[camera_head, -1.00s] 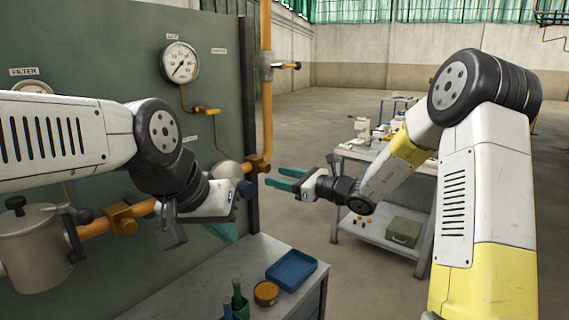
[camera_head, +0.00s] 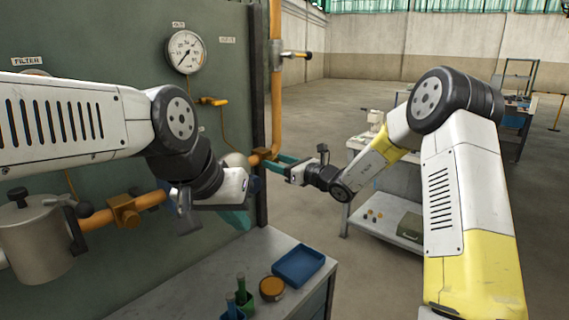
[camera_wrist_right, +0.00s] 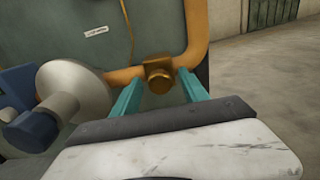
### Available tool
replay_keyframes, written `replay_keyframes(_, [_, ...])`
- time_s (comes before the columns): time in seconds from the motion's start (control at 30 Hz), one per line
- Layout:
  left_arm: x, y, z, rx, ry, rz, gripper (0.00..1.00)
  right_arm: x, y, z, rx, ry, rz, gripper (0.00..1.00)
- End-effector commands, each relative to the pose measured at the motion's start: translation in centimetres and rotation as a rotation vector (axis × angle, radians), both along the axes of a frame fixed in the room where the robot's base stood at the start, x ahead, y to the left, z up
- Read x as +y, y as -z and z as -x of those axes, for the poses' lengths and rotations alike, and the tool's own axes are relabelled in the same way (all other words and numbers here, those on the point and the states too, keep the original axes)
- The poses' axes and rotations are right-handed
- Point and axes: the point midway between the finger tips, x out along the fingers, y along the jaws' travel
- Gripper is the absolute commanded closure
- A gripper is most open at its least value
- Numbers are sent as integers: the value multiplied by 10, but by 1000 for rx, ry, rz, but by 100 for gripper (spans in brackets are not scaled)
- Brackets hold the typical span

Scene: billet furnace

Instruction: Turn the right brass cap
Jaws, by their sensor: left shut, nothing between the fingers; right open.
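The right brass cap (camera_head: 263,155) sits on the orange pipe at the right edge of the green panel. In the right wrist view the cap (camera_wrist_right: 158,74) is a brass, block-like fitting with a rounded front. My right gripper (camera_head: 277,162) is open, its teal fingers pointing at the cap. In the wrist view the cap appears between the fingertips, but contact cannot be told. My left gripper (camera_head: 236,218) is shut and empty, low before the panel, its fingers partly hidden by its own wrist. Another brass fitting (camera_head: 123,211) sits farther left on the pipe.
A grey filter pot (camera_head: 35,243) is at the left. A pressure gauge (camera_head: 185,52) hangs on the panel. A blue-knobbed round fitting (camera_wrist_right: 72,95) is left of the cap. A bench below holds a blue tray (camera_head: 298,264) and a round tin (camera_head: 271,288).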

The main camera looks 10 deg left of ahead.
Motion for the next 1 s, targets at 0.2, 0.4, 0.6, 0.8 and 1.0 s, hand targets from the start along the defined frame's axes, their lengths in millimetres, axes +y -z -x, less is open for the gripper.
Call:
replay_keyframes(0.2, [0, 0, 0, 0, 0, 0, 100, 0, 0, 0, 0, 0, 0, 48])
replay_keyframes(0.4, [0, 0, 0, 0, 0, 0, 100, 0, 0, 0, 0, 0, 0, 87])
replay_keyframes(0.6, [0, 0, 0, 0, 0, 0, 100, 0, 0, 0, 1, 0, -1, 100])
replay_keyframes(0.8, [0, 0, 0, 0, 0, 0, 100, -1, 0, -1, 27, 1, -17, 100])
replay_keyframes(1.0, [0, 0, 0, 0, 0, 0, 100, -1, 0, -1, 110, 2, -73, 100])
